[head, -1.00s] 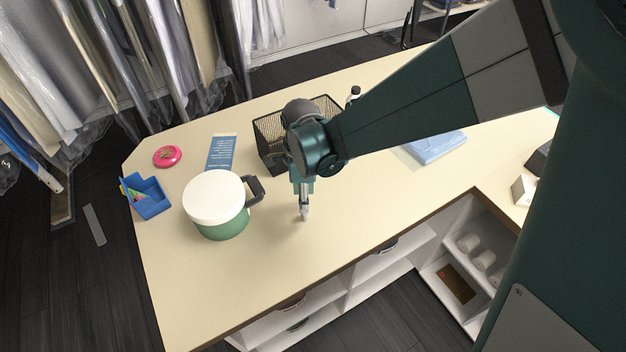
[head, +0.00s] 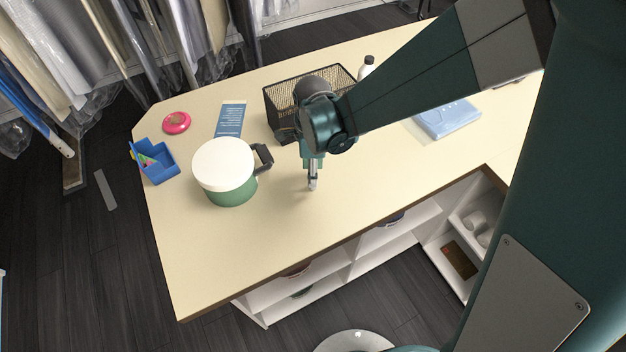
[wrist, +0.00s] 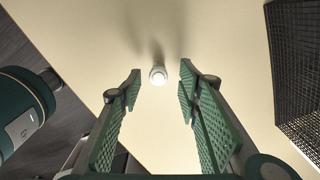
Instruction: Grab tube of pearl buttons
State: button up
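A small, round, white-topped object (wrist: 158,75) stands on the table in the wrist view, seen from its end; it looks like the tube of pearl buttons, but its contents do not show. My gripper (wrist: 158,92) is open, with its green ridged fingers apart on either side of the line to it. The object appears beyond the fingertips, with no contact visible. In the head view my gripper (head: 312,186) points down over the bare table, right of the green mug-like container, and largely hides whatever is beneath it.
A green container with white lid and dark handle (head: 225,172) stands left of my gripper. A black mesh basket (head: 285,98) is just behind it. A blue bin (head: 157,163), pink disc (head: 176,122) and blue folded item (head: 447,118) lie farther off. Table (head: 260,250) in front is clear.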

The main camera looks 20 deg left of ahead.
jog(key=shift+s+f, duration=0.15)
jog(key=shift+f, duration=2.45)
jog(key=c, duration=1)
